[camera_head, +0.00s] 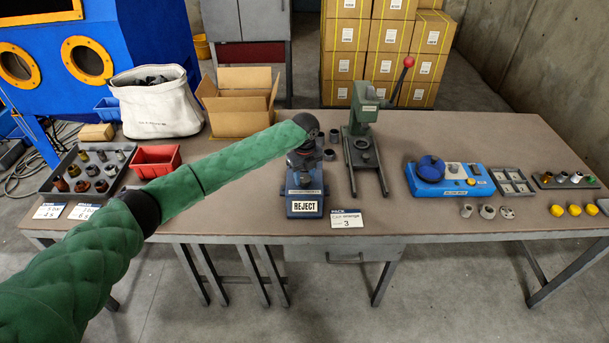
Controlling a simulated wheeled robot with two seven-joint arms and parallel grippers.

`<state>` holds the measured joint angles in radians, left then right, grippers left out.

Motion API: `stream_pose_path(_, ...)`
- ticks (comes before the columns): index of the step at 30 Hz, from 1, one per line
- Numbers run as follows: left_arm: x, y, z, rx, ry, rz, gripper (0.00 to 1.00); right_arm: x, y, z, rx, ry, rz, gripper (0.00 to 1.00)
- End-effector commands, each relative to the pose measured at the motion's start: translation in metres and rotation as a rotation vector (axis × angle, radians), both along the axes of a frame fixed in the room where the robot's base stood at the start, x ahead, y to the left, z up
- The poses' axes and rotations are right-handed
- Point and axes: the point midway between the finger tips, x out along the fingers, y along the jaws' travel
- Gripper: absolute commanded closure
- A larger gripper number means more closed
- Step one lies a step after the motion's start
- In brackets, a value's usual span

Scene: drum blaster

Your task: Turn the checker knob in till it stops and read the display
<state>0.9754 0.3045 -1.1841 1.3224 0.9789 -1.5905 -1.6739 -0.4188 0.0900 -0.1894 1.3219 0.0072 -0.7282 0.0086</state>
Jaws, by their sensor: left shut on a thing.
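A blue-based device (304,205) stands near the middle of the table's front edge. Its front carries a white panel (303,206) reading "REJECT" and a small plate above it, too small to read. My left arm, in a green padded sleeve, reaches in from the left. My left gripper (302,160) is at the top of this device, shut on a part I take to be its knob. The fingers and that part are dark and mostly hidden by the wrist. My right gripper is not in view.
A green press (361,118) with a red-balled lever stands just right. A blue unit (449,179) with a round blue top is further right. A cardboard box (238,112), white bag (155,103), red bin (155,160) and parts tray (90,170) stand left.

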Motion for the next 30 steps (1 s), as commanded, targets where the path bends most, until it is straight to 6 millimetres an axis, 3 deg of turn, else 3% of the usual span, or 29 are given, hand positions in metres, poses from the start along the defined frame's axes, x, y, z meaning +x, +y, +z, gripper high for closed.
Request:
stream_pose_path(17, -0.0015, -0.0014, -0.0014, -0.001, 0.003, -0.001, 0.82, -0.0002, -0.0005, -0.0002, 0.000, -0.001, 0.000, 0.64)
stream_pose_path(18, -0.0016, -0.0015, -0.0014, -0.001, 0.003, -0.001, 0.53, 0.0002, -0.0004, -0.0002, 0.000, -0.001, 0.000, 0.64)
stream_pose_path(21, -0.0014, -0.0012, -0.0013, 0.000, 0.002, -0.001, 0.37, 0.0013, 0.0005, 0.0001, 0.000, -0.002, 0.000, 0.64)
stream_pose_path(30, -0.0006, -0.0006, 0.0003, -0.001, 0.001, 0.000, 0.37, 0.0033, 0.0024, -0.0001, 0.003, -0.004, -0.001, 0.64)
